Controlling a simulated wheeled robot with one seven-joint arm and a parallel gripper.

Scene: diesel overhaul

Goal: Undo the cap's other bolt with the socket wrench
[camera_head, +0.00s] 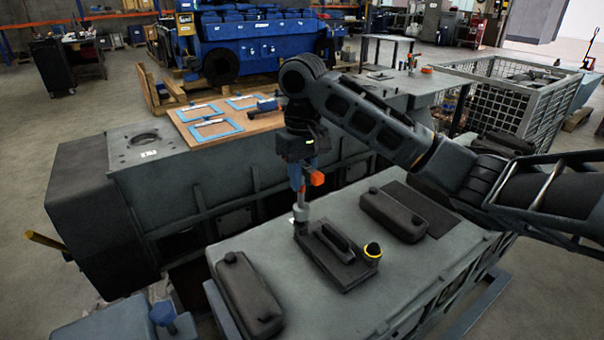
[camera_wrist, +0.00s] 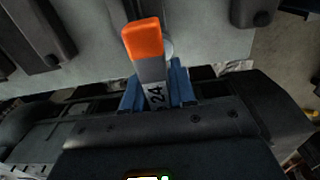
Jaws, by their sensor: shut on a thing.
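My gripper (camera_head: 297,178) is shut on the socket wrench (camera_head: 317,179), which has an orange end. In the wrist view, the wrench (camera_wrist: 143,42) sits between my blue fingers and its grey body is marked 24. Its grey shaft points down, and its lower end is at the left back corner of the dark cap (camera_head: 340,272). I cannot tell whether the socket is seated on a bolt there; that spot is hidden under it.
The cap lies on a grey engine block (camera_head: 315,300) with dark raised covers (camera_head: 394,217) and (camera_head: 248,292) on both sides. Behind is a grey bench (camera_head: 215,165) with a wooden board and blue frames (camera_head: 216,131). A wire-mesh crate (camera_head: 508,105) stands at the right.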

